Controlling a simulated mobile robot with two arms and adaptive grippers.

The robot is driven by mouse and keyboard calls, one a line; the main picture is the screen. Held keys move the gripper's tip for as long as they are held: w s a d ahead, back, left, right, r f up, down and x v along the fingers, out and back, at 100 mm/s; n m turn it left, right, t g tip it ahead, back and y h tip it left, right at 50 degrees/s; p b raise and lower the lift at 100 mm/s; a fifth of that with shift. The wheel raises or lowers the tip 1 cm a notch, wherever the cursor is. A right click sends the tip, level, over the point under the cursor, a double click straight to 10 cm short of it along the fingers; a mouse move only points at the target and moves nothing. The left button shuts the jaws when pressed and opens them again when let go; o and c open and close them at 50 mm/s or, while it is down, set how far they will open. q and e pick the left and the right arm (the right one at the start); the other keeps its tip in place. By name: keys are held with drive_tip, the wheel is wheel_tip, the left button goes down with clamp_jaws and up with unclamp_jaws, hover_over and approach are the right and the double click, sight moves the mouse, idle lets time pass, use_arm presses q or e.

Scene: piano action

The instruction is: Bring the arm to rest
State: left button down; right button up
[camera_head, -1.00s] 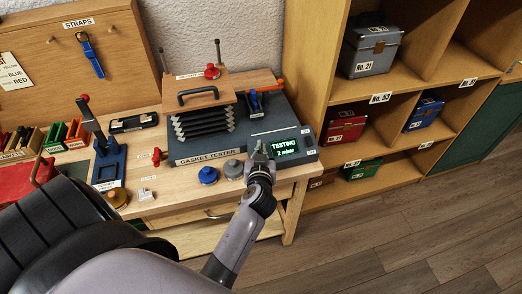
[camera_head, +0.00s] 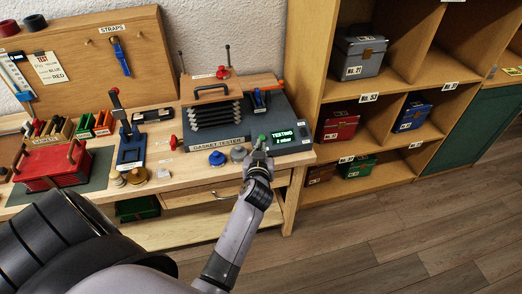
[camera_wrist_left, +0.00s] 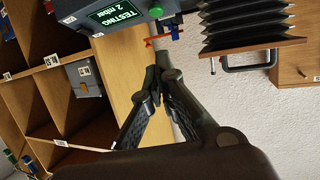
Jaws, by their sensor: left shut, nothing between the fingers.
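My left gripper (camera_head: 258,150) is shut and empty at the front right of the gasket tester (camera_head: 206,144), beside its lit screen (camera_head: 284,136). The screen reads "TESTING 2 mbar". A green button (camera_head: 262,137) shows just past the fingertips. In the left wrist view the fingers (camera_wrist_left: 161,62) meet at their tips with nothing between them. The screen (camera_wrist_left: 122,10) and green button (camera_wrist_left: 156,11) show above them there, apart from the fingertips in the picture. The tester's black bellows (camera_head: 218,113) stand under a wooden top plate with a handle. My right gripper is not in view.
A shelf unit (camera_head: 368,91) with several labelled boxes stands right of the bench. A blue knob (camera_head: 217,158) and a grey knob (camera_head: 238,153) sit by the tester's front. A red case (camera_head: 52,167) lies at left. The floor (camera_head: 370,225) in front is clear.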

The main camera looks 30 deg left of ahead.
use_arm(q)
drive_tip(key=s+d+f+m+g+h+b, duration=0.15)
drive_tip(key=s+d+f, duration=0.25)
drive_tip(key=f, duration=0.7)
drive_tip(key=s+d+f+m+g+h+b, duration=0.1)
drive_tip(key=s+d+f+m+g+h, duration=0.3)
drive_tip(key=f, duration=0.7)
drive_tip(key=s+d+f+t+h+b, duration=0.1)
drive_tip(key=s+d+f, duration=0.3)
drive_tip(key=f, duration=0.7)
drive_tip(key=s+f+m+g+b, duration=0.1)
drive_tip(key=s+f+g, duration=0.1)
drive_tip(key=s+f, duration=0.4)
drive_tip(key=s+f+m+g+b, duration=0.1)
drive_tip(key=s+f, duration=0.6)
drive_tip(key=s, duration=1)
drive_tip(key=s+a+f+m+g+h+b, duration=0.1)
drive_tip(key=s+f+g, duration=0.3)
drive_tip(key=s+f, duration=0.3)
drive_tip(key=s, duration=0.5)
drive_tip(key=shift+s, duration=0.25)
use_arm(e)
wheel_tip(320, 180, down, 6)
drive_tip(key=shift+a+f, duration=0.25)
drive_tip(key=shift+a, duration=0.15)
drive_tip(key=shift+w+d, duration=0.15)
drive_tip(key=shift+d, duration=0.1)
use_arm(q)
drive_tip(key=shift+w, duration=0.1)
